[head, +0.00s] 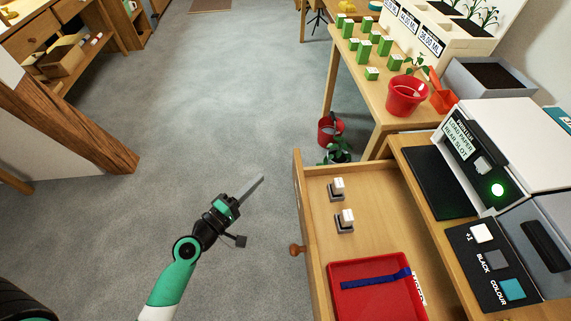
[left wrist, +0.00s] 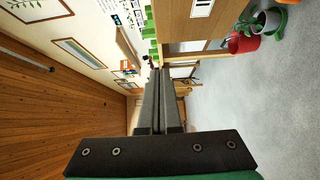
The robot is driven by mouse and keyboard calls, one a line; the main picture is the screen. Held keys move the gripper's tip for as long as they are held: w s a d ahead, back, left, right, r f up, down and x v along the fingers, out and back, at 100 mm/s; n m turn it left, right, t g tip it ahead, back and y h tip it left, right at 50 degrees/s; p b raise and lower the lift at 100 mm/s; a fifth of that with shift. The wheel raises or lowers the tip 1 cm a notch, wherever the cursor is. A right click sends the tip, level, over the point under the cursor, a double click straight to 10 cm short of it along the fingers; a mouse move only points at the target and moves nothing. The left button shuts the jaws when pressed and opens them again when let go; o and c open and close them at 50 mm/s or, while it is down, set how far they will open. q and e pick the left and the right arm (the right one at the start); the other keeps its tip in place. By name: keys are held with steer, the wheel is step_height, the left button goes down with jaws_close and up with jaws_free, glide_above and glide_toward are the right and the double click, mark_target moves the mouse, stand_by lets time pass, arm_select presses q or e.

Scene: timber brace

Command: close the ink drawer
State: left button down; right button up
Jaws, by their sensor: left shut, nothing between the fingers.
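The ink drawer (head: 318,238) is wooden and stands pulled out in the head view, below the desk with the printer. Its round knob (head: 295,250) is on its left-facing front. Inside lie two small grey-and-white cartridges (head: 337,188) and a red tray (head: 372,292) with a blue strip on it. My left gripper (head: 258,182) is to the left of the drawer front, apart from it, over the floor. It is shut and empty; its fingers (left wrist: 160,100) lie together in the left wrist view. My right gripper is not in view.
The printer (head: 520,140) and a button panel (head: 490,262) sit on the desk to the right. A table with several green blocks and a red pot (head: 406,96) stands behind. A timber post (head: 75,125) is at left. The floor (head: 180,120) between is open.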

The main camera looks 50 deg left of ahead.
arm_select(q)
glide_toward(294, 157)
steer(key=w+a+r, duration=0.1)
steer(key=w+a, duration=0.1)
steer(key=a, duration=0.1)
steer(key=w+d+p, duration=0.1)
steer(key=w+p, duration=0.1)
steer(key=shift+w+d+r, duration=0.1)
steer(key=shift+w+d, duration=0.25)
steer(key=shift+w, duration=0.05)
steer(key=shift+w+d, duration=0.1)
steer(key=shift+w, duration=0.2)
